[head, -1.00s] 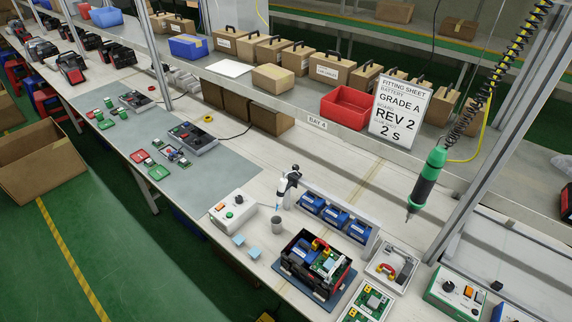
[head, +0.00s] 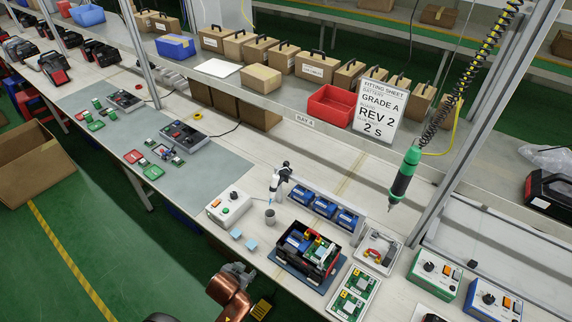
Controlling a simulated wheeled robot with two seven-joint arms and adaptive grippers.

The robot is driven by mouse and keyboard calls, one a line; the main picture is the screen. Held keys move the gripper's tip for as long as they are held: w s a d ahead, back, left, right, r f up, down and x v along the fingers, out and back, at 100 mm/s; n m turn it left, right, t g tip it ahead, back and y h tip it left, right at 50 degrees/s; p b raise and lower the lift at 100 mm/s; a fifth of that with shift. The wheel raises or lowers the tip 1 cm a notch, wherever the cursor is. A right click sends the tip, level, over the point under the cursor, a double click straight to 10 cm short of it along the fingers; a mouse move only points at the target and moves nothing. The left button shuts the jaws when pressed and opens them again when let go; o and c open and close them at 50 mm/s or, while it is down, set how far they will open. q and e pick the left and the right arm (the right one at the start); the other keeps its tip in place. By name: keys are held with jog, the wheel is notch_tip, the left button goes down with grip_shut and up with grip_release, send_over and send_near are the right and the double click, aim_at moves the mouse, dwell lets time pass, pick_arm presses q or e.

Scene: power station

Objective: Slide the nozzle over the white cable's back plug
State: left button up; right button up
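A white and black hand tool (head: 281,180) stands upright on the bench, its thin blue-tipped nozzle (head: 270,200) pointing down beside a small grey cup (head: 270,216). An open black and red case (head: 307,252) lies on a dark blue mat, with a blue battery, a green board and red and yellow parts inside. The white cable and its back plug are too small to make out. My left gripper (head: 240,272), on a copper-coloured arm, is at the bottom, in front of the bench and well short of the case. Its fingers are too small to read. My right gripper does not show.
Blue packs (head: 315,204) stand in a rack behind the case. A grey tray (head: 379,249), a tray of green boards (head: 352,294) and control boxes (head: 437,272) lie to the right. A green driver (head: 404,176) hangs above. A white control box (head: 229,207) and blue blocks stand left.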

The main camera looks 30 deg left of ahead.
pick_arm(q)
notch_tip(320, 180, up, 4)
jog(key=w, duration=0.1)
jog(key=m+t, duration=0.2)
jog(key=t, duration=0.9)
send_near(285, 166)
jog(key=shift+s+a+f, duration=0.15)
jog(key=shift+a+f, duration=0.05)
jog(key=w, duration=0.4)
jog(key=w+a, duration=0.1)
jog(key=w, duration=0.6)
jog(key=shift+w+a, duration=0.15)
jog(key=shift+w, duration=0.15)
jog(key=shift+c, duration=0.3)
grip_shut()
